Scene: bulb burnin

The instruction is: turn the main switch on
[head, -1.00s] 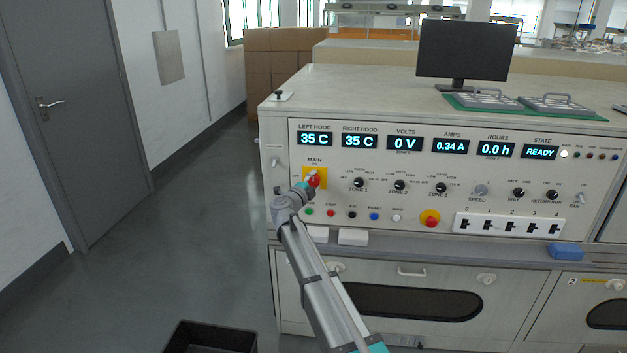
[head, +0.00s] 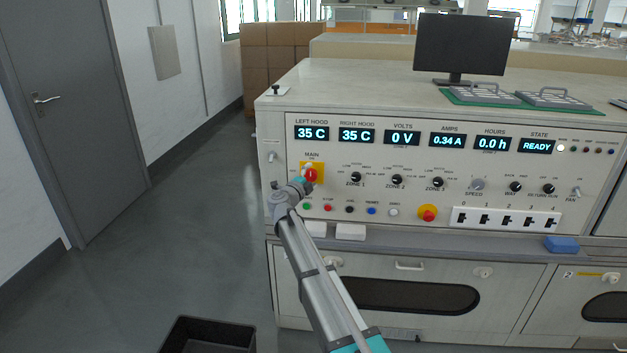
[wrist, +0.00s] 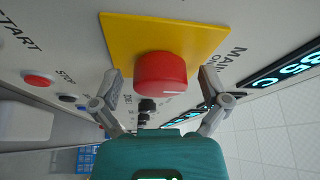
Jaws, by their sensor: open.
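The main switch (head: 310,175) is a red knob on a yellow plate (head: 319,166), at the left of the control panel under the label MAIN. My gripper (wrist: 160,88) is open, with one finger on each side of the knob and visible gaps to both. In the head view my gripper (head: 304,183) is at the knob and partly covers it. The STATE display (head: 537,146) reads READY.
Small push buttons (head: 349,209) and zone knobs (head: 397,180) lie right of and below the switch. A red emergency-type button (head: 428,213) is farther right. White blocks (head: 350,231) lie on the ledge below. A black bin (head: 208,336) stands on the floor.

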